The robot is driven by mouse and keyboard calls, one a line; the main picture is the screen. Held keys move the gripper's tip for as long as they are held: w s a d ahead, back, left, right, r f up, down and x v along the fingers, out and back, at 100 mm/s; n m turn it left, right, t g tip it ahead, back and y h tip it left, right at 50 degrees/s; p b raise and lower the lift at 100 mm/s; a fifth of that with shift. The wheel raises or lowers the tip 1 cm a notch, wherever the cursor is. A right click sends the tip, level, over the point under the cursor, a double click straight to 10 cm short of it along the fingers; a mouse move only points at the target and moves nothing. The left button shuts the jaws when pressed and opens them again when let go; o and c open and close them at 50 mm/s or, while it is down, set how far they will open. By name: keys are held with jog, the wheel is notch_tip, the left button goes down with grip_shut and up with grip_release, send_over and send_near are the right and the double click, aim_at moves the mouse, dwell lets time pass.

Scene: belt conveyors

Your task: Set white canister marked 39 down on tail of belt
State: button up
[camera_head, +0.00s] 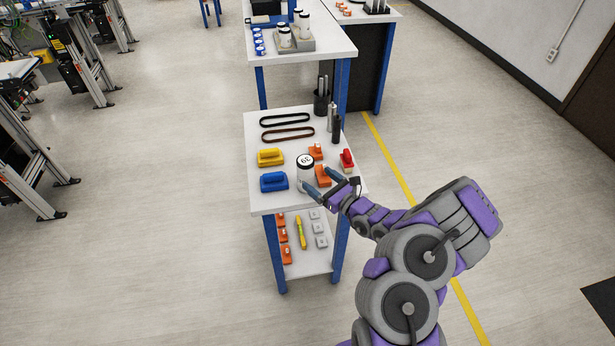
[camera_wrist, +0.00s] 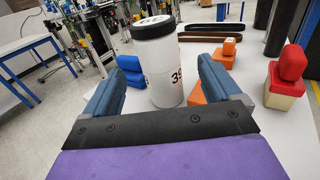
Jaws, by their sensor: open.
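The white canister marked 39 (camera_head: 305,174) stands upright near the front of a white-topped table, and its round lid shows a number. In the wrist view the canister (camera_wrist: 160,70) has a black lid band and stands just beyond and between the fingertips. My gripper (camera_head: 320,181) is open at the canister's right side in the head view. In the wrist view the blue fingers of my gripper (camera_wrist: 160,82) are spread wide with nothing held. Belt conveyors (camera_head: 30,150) stand at the far left, across the floor; I cannot tell which end is the tail.
On the table (camera_head: 252,145) a blue block (camera_head: 273,182) and yellow block (camera_head: 271,157) lie left of the canister. Orange blocks (camera_head: 322,174) and a red-topped block (camera_head: 347,159) lie right. Dark belts (camera_head: 287,134) lie behind. Open floor (camera_head: 150,180) separates table and conveyors.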

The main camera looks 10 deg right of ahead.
aim_at(309, 176)
jog(key=x, duration=0.2)
jog(key=a+x, duration=0.1)
jog(key=x, duration=0.1)
jog(key=shift+s+b, duration=0.2)
jog(key=shift+b, duration=0.15)
jog(key=w, duration=0.2)
jog(key=w+b, duration=0.1)
jog(key=shift+w+a+f+b, duration=0.15)
jog(key=shift+w+a+b, duration=0.15)
jog(key=shift+w+a, duration=0.25)
jog(key=shift+w, duration=0.1)
jog(key=shift+a, duration=0.35)
jog(key=shift+d, duration=0.2)
jog(key=c, duration=0.9)
jog(key=shift+a, duration=0.1)
jog(key=c, duration=0.4)
jog(key=shift+c, duration=0.2)
jog(key=shift+r, duration=0.3)
